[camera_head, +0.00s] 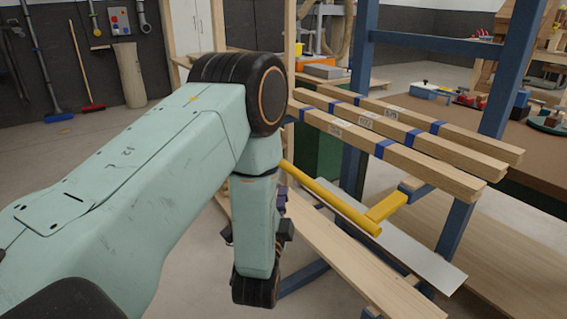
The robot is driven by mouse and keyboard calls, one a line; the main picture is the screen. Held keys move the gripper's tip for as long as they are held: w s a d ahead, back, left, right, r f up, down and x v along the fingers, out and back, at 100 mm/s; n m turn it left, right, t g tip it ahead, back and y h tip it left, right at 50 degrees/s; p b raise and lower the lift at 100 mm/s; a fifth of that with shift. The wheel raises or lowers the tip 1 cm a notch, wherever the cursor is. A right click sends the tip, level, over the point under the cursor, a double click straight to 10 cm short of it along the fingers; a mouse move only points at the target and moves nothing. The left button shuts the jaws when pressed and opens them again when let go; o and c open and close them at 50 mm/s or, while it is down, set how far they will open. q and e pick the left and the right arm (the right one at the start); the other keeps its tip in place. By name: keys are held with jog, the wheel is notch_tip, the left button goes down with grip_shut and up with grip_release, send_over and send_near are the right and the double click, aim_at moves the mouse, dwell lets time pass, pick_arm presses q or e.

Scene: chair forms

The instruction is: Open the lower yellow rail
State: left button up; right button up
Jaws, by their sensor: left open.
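A yellow rail (335,200) runs slantwise below the timber shelf of a blue rack, with a short yellow crosspiece (386,207) at its near end. Only this one yellow rail is in view. My left arm comes in from the left and bends down just left of the rail. My left gripper (284,214) shows only as small dark parts beside the wrist; it is open, and most of it is hidden behind my own wrist. The rail's far end meets the arm's outline, and I cannot tell whether they touch. My right gripper is not in view.
Several timber beams (400,150) with blue bands lie on the rack above the rail. A blue upright (455,235) stands at its right. Boards (345,262) and a grey metal strip (395,252) lie below.

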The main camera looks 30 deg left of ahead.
aim_at(284, 165)
pick_arm(q)
jog(key=b+x, duration=0.1)
jog(key=x, duration=0.5)
jog(key=shift+w+a, duration=0.15)
jog(key=shift+w, duration=0.15)
jog(key=shift+w+a, duration=0.15)
jog(key=shift+w, duration=0.45)
jog(key=shift+s+r, duration=0.15)
jog(key=shift+s, duration=0.05)
jog(key=shift+w, duration=0.15)
jog(key=c, duration=0.5)
grip_shut()
